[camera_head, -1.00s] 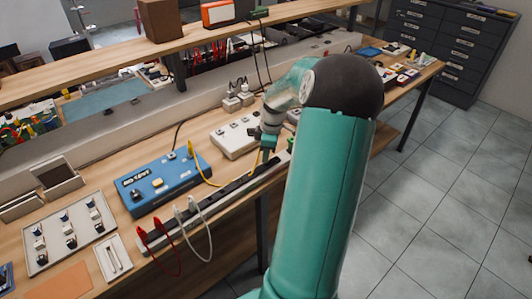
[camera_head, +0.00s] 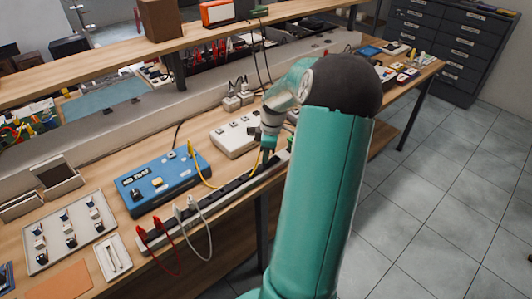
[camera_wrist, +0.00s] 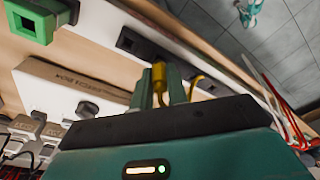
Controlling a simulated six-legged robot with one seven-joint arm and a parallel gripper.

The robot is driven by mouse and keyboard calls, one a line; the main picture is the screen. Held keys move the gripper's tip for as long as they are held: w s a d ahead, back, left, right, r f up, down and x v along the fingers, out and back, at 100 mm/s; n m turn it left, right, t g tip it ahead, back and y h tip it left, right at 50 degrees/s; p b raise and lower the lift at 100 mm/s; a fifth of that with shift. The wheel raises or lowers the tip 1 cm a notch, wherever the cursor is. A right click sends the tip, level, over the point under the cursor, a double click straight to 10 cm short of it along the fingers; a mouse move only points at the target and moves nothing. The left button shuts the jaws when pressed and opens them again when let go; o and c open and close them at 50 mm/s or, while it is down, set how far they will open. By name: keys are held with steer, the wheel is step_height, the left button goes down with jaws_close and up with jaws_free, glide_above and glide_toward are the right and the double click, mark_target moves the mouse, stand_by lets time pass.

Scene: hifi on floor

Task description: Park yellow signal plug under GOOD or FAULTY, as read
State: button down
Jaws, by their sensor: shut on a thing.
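The yellow signal plug (camera_wrist: 158,76) is between the two fingers of my gripper (camera_wrist: 162,88) in the wrist view. In the head view my gripper (camera_head: 267,146) is low over the long socket rail (camera_head: 232,186) at the bench's front edge. The wrist view shows dark openings in the rail (camera_wrist: 190,62) close to the plug; I cannot tell whether the plug's tip is in one. A yellow cable (camera_head: 200,176) loops from the blue test box (camera_head: 162,183) to my gripper. The box's lettering, and any GOOD or FAULTY label, is too small to read.
A white switch box (camera_head: 234,135) stands behind the rail. Red leads (camera_head: 160,246) and a white lead (camera_head: 207,228) hang from the rail's left part. A green block (camera_wrist: 32,20) is near the gripper. A tray of small parts (camera_head: 68,232) lies at left.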

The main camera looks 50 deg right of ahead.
steer(key=shift+f, duration=0.6)
stand_by(0.6)
stand_by(0.3)
steer(key=c, duration=1.3)
jaws_free()
steer(key=shift+r, duration=0.15)
step_height(320, 180, up, 18)
steer(key=s, duration=0.1)
steer(key=shift+s+d+r, duration=0.2)
steer(key=shift+s+d, duration=0.05)
steer(key=shift+d, duration=0.2)
